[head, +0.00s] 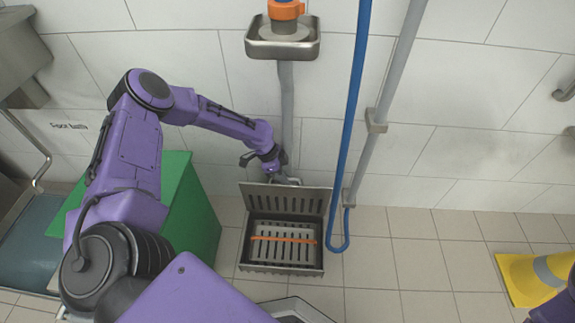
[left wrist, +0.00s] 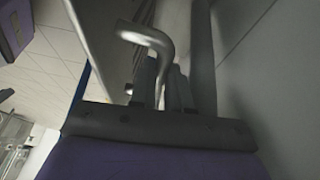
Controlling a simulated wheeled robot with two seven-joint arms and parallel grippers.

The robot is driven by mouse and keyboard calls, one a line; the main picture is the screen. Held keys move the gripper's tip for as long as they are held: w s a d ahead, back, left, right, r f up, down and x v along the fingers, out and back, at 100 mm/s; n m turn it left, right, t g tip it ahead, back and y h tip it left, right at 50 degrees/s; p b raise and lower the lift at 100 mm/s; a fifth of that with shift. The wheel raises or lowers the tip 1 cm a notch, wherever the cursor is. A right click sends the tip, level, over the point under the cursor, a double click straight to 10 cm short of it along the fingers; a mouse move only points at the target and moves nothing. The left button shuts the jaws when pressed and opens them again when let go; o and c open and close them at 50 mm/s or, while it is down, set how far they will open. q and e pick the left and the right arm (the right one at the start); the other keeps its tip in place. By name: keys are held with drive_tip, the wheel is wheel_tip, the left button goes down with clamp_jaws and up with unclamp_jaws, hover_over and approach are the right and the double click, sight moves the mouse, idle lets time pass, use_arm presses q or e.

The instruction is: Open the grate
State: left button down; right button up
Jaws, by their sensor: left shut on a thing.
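The grate (head: 288,199) is a grey metal slotted panel. It stands raised, roughly upright, at the back edge of a metal floor basin (head: 280,267). My left gripper (head: 286,179) is behind the grate's top edge. In the left wrist view its fingers (left wrist: 164,88) are shut around a bent metal handle (left wrist: 150,36), next to a dark plate that seems to be the grate. The exact contact is partly hidden by the fingers. My right gripper is not in view.
Inside the basin lies a slotted tray (head: 283,251) with an orange strip. A green box (head: 190,215) stands left of the basin. A blue hose (head: 357,100) and grey pipe (head: 385,90) hang at the right. A yellow object (head: 530,278) is on the floor at far right.

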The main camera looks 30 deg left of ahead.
use_arm(q)
drive_tip(key=shift+s+a+f, duration=0.1)
drive_tip(key=shift+a+f, duration=0.15)
drive_tip(key=shift+a, duration=0.15)
drive_tip(key=c, duration=1.1)
unclamp_jaws()
drive_tip(key=shift+d+r, duration=0.1)
drive_tip(key=shift+d, duration=0.1)
drive_tip(key=p+v, duration=0.5)
drive_tip(key=v, duration=0.5)
drive_tip(key=shift+r, duration=0.2)
drive_tip(key=shift+a, duration=0.15)
